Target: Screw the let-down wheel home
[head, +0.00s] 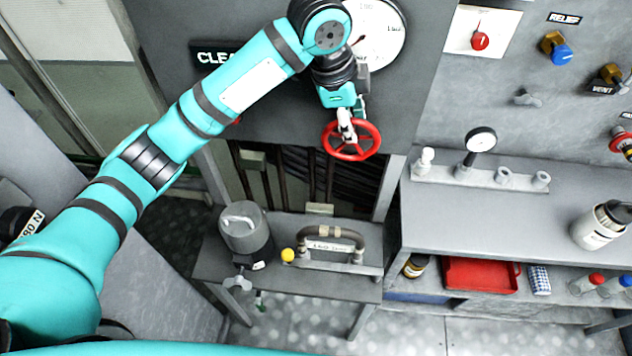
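A red spoked handwheel (374,147), which looks like the let-down wheel, shows below the large white dial on the dark panel. My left arm reaches in from the left, and my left gripper (346,124) is at the upper rim and spokes of this wheel. The gripper overlaps part of the wheel. Its fingers are small and partly hidden by its own body, so I cannot tell whether they grip the rim or only sit beside it. The wheel's stem is hidden. My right gripper is not in view.
A pressure dial (385,35) is partly behind my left wrist. Below the wheel stands a small bench with a grey canister (245,230) and a curved handle (328,240). A grey counter (480,205) with a small gauge (480,140) lies to the right.

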